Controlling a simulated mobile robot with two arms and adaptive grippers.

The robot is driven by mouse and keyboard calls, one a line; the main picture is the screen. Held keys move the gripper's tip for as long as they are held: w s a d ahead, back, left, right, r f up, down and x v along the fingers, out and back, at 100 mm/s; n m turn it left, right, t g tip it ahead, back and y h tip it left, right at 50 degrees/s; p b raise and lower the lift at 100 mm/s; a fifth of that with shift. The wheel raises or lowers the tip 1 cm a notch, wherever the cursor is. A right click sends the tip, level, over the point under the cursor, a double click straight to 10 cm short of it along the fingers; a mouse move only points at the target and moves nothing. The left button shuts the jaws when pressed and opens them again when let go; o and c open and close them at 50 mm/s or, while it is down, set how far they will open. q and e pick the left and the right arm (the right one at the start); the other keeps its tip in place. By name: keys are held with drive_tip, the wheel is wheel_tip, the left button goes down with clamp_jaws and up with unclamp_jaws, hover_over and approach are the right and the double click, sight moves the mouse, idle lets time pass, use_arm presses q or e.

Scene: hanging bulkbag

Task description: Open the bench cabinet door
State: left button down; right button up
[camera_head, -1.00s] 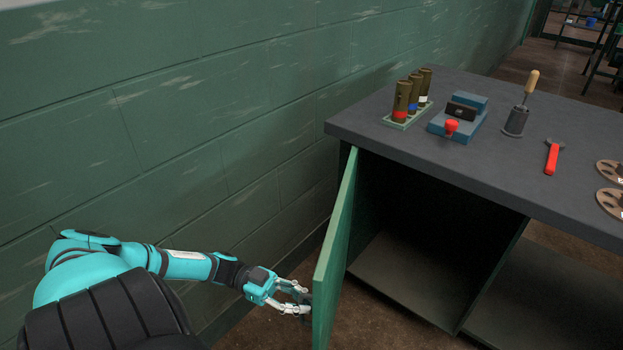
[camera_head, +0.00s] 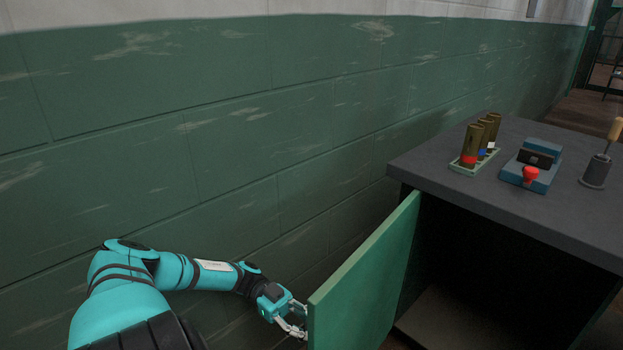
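The green cabinet door (camera_head: 365,285) stands swung out from the bench on its left side. The dark cabinet interior (camera_head: 455,265) shows to the right of it. My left gripper (camera_head: 298,322) is at the door's outer face, near its free edge. Its fingers partly pass behind the door edge, so I cannot tell whether they are open or shut, or whether they touch a handle. My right gripper is not in view.
The grey bench top (camera_head: 440,165) carries a tray of bottles (camera_head: 476,146), a blue block with a red knob (camera_head: 533,165) and a tool in a dark holder (camera_head: 598,168). The green wall (camera_head: 230,150) runs close behind my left arm.

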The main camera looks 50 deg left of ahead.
use_arm(q)
drive_tip(key=shift+s+f, duration=0.1)
drive_tip(key=c, duration=1.4)
unclamp_jaws()
drive_tip(key=shift+a, duration=0.15)
